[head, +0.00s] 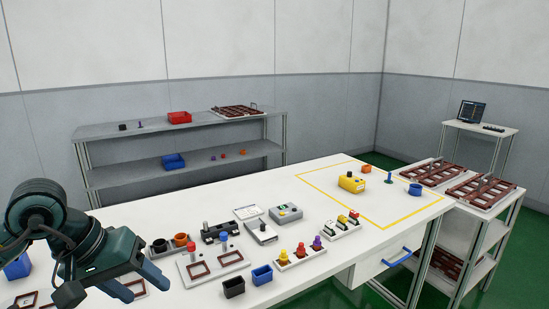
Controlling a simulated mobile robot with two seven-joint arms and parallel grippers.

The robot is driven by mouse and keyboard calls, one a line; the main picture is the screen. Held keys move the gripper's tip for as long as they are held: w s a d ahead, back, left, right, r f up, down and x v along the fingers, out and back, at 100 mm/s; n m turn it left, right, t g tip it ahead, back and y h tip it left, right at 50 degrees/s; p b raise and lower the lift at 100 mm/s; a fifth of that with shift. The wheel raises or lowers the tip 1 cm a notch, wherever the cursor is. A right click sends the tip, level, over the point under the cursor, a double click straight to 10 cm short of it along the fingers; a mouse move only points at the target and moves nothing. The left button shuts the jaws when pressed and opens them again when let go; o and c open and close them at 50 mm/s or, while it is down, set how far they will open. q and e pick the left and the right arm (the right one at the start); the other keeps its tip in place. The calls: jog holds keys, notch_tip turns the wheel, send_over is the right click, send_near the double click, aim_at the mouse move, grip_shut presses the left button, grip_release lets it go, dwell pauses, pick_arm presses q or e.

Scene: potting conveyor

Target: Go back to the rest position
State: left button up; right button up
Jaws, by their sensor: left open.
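My left gripper (139,283) shows at the lower left of the head view, over the near left part of the white table (180,220). Its two fingers are apart and nothing shows between them. Its arm hides part of the table's left end. A brown-framed plate lies partly hidden behind the fingers. My right gripper does not show.
A grey plate (213,266) with brown frames, a black bin (233,287) and a blue bin (262,275) stand right of the gripper. A yellow box (352,182) stands inside a yellow outline. A grey shelf (180,130) stands behind. The table's middle back is clear.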

pick_arm(q)
jog(key=s+d+r+n+h+p, duration=0.1)
jog(key=s+d+n+h, duration=0.1)
jog(key=d+n+h, duration=0.7)
jog(key=s+d+r+n+h, duration=0.1)
jog(key=s+d+n+h, duration=0.1)
jog(key=d+n+h, duration=0.75)
jog(key=w+a+f+m+t+y+p, duration=0.1)
jog(key=a+f+m+t+y, duration=0.55)
jog(key=m, duration=1.05)
jog(key=w+a+f+m+t+y, duration=0.1)
jog(key=a+f+m+t+y, duration=0.2)
jog(key=f+m+t+y, duration=1)
jog(key=s+a+f+n+g, duration=0.1)
jog(key=s+f+n+g, duration=0.6)
jog(key=s+f+g, duration=0.3)
jog(key=shift+g+p, duration=0.35)
jog(key=shift+g, duration=0.7)
jog(key=shift+s, duration=0.1)
